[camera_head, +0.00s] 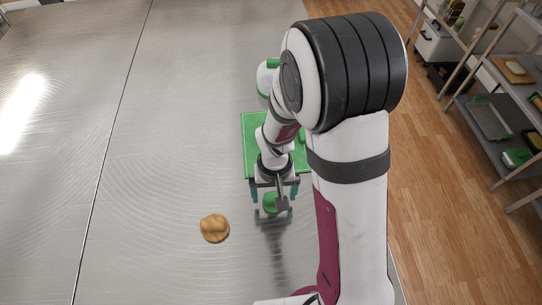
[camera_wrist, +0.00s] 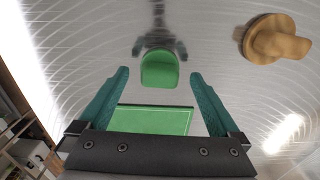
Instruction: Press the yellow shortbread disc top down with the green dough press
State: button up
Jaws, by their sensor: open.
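The shortbread (camera_head: 214,228) is a golden-tan lump on the steel table, left of my gripper in the head view. In the wrist view the shortbread (camera_wrist: 270,45) is at the upper right, a wider base with a smaller raised piece on it. The green dough press (camera_head: 270,203) is below my gripper (camera_head: 273,198). In the wrist view the green press (camera_wrist: 160,72) shows a rounded green face between the spread teal fingertips of my gripper (camera_wrist: 160,75). The jaws are open, and no finger visibly touches the press. Its lower part is hidden.
A flat green board (camera_head: 250,135) lies behind the gripper, partly hidden by my arm. It also shows in the wrist view (camera_wrist: 150,120). The steel table (camera_head: 140,180) is clear to the left. Shelves with goods (camera_head: 490,110) stand off the table at the right.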

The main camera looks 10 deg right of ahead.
jog(key=shift+f, duration=1.05)
jog(key=c, duration=1.6)
jog(key=shift+o, duration=0.2)
jog(key=shift+r, duration=3.05)
jog(key=w+r+m, duration=0.2)
jog(key=w, duration=0.8)
jog(key=w+d+r+m, duration=0.1)
jog(key=w+r+m, duration=0.1)
jog(key=w, duration=0.8)
jog(key=shift+r, duration=0.7)
